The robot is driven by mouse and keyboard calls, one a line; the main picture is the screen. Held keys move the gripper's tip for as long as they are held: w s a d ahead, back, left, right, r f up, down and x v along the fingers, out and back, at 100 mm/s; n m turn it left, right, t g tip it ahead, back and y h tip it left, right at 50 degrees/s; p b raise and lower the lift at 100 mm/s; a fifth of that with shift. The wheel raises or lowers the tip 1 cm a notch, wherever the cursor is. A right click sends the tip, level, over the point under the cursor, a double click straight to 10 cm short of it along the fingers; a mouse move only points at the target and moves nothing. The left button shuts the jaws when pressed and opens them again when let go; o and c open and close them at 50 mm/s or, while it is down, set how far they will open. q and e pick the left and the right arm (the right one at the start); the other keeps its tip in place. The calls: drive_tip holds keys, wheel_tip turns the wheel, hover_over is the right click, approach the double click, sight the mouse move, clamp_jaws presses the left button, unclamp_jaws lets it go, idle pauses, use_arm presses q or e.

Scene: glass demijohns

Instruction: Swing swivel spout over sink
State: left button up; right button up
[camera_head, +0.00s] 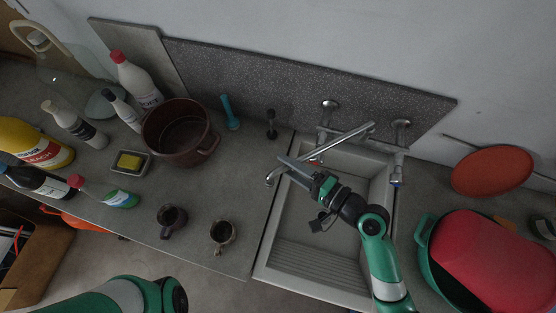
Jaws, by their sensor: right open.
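The chrome swivel spout (345,137) runs from the wall-mounted tap down and left. Its hooked tip (269,180) shows just left of the sink's left rim, above the dark counter edge. The pale sink (338,238) has a basin at the back and a ribbed drainer at the front. My right gripper (285,167) is open, with its grey fingers at the outer part of the spout near the tip. The fingers hide part of the spout, and I cannot tell whether they touch it. My left arm shows at the bottom left, but its gripper is out of view.
A brown pot (181,132), two dark mugs (172,220) and a yellow sponge (129,161) in a dish stand on the left counter, with several bottles further left. A green tub (424,262) with a red lid stands right of the sink. A speckled backsplash (260,82) lies behind.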

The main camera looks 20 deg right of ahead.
drive_tip(key=x, duration=0.3)
drive_tip(key=shift+w+a, duration=0.15)
drive_tip(key=shift+w, duration=0.05)
clamp_jaws()
idle(1.3)
